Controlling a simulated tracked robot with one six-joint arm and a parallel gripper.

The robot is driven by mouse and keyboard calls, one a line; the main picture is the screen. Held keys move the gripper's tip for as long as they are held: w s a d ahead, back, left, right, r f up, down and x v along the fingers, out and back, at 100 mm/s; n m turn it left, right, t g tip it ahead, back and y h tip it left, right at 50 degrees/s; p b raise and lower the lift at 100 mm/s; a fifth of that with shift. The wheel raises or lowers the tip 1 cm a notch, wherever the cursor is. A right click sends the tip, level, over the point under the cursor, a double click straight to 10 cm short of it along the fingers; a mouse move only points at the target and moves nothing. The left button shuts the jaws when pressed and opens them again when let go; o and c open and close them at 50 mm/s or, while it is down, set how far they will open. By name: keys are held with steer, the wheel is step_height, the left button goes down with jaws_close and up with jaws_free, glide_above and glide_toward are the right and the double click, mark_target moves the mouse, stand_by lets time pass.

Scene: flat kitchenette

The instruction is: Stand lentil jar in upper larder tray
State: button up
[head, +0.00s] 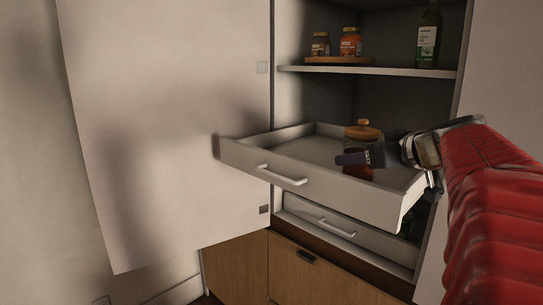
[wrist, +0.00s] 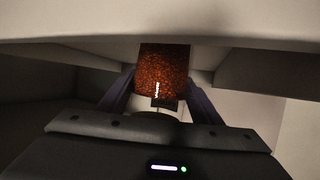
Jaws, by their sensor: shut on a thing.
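The lentil jar (head: 362,131) has a wooden knob lid and reddish-brown contents. It is upright, over or in the upper larder tray (head: 243,154), which is pulled out and has a white front with a bar handle. My gripper (head: 354,158) reaches in from the right and is shut on the jar. In the wrist view the jar (wrist: 163,72) shows its reddish contents between the two dark fingers of my gripper (wrist: 162,85). My gripper hides part of the jar, and I cannot tell whether its base touches the tray floor.
The lower drawer (head: 340,229) sits below, further in. A shelf (head: 400,71) above holds two small jars on a wooden board (head: 340,61) and a dark bottle (head: 428,38). The open cabinet door (head: 170,120) stands at left. The tray's left part looks empty.

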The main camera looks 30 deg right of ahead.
steer(key=shift+f, duration=0.15)
steer(key=o, duration=1.6)
steer(key=shift+f, duration=0.1)
steer(key=shift+s+r, duration=0.35)
steer(key=shift+s, duration=0.05)
steer(key=v, duration=1.1)
steer(key=shift+s, duration=0.1)
